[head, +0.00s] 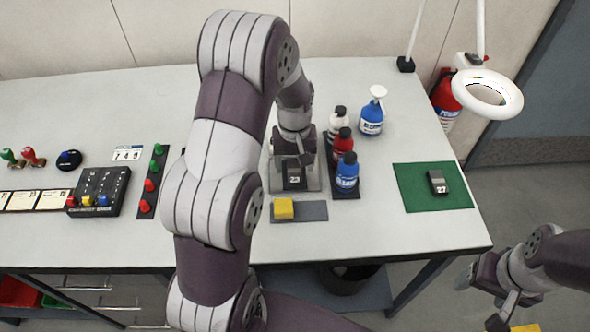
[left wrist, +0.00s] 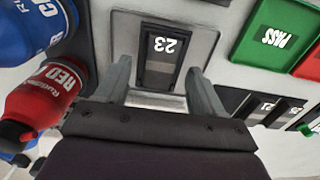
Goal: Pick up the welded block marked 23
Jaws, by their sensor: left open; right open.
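The dark block marked 23 (head: 294,178) rests on a light grey metal plate (head: 312,184) in the middle of the table. In the left wrist view the block (left wrist: 160,58) lies between the two fingers. My left gripper (head: 292,160) is open, pointing down at the block, with a finger on either side; I cannot tell whether they touch it. In the left wrist view my left gripper (left wrist: 160,85) shows both fingers apart. My right gripper (head: 480,295) is open and empty at the lower right, off the table's edge. Another dark block, marked 27 (head: 437,182), lies on a green mat (head: 410,200).
A blue bottle (head: 347,172), a red bottle (head: 342,142) and a white bottle stand close right of the left gripper. A spray bottle (head: 372,115) and a magnifier lamp (head: 490,95) are farther right. A button box (head: 98,190) is left.

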